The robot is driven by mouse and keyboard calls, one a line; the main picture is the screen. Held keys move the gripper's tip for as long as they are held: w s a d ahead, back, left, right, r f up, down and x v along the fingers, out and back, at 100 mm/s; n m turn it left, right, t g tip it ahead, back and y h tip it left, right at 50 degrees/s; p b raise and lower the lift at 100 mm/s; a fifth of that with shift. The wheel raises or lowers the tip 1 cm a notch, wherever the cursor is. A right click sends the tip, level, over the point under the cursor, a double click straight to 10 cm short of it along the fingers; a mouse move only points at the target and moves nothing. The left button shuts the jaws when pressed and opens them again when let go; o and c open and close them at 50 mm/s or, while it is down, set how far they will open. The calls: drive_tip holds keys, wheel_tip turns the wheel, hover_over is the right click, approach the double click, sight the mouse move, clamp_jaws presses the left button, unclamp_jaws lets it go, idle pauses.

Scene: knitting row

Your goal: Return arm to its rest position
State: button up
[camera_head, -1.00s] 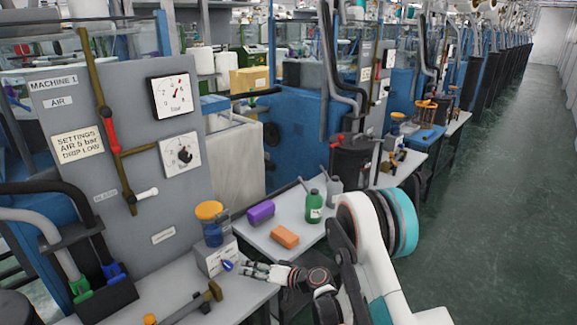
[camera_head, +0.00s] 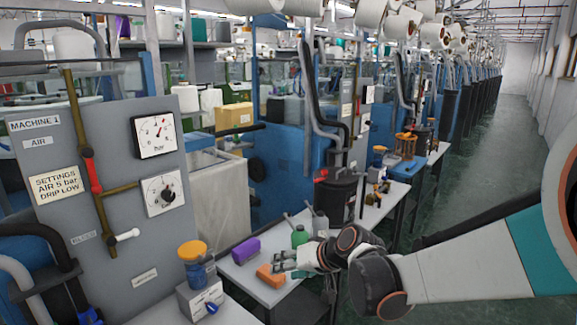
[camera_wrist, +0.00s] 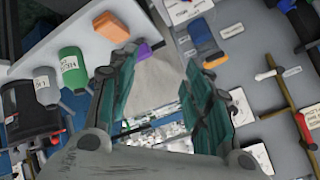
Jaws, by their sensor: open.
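My gripper (camera_head: 284,261) is at the end of my arm, which reaches in from the right in the head view. It is in front of the small table, close to the orange block (camera_head: 270,275) in the picture. In the wrist view my gripper (camera_wrist: 160,90) has its two fingers spread wide, with nothing held between them. The orange block (camera_wrist: 111,27) and part of the purple block (camera_wrist: 143,51) show beyond the left finger. The rest position itself is not marked in any view.
A green bottle (camera_head: 299,237) and a grey bottle (camera_head: 320,223) stand near my gripper. A blue jar with an orange lid (camera_head: 194,268) stands left, by the machine panel (camera_head: 100,190). The aisle floor (camera_head: 490,150) at right is clear.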

drive_tip(key=s+d+r+h, duration=0.2)
drive_tip(key=s+d+h, duration=0.1)
drive_tip(key=s+d, duration=0.7)
drive_tip(key=s+d+r+m+h, duration=0.1)
drive_tip(key=s+d+r+h, duration=0.2)
drive_tip(key=s+d, duration=0.7)
drive_tip(key=s+h, duration=0.1)
drive_tip(key=s, duration=0.5)
drive_tip(key=shift+s+m, duration=0.15)
drive_tip(key=shift+m, duration=0.15)
drive_tip(key=shift+r, duration=0.1)
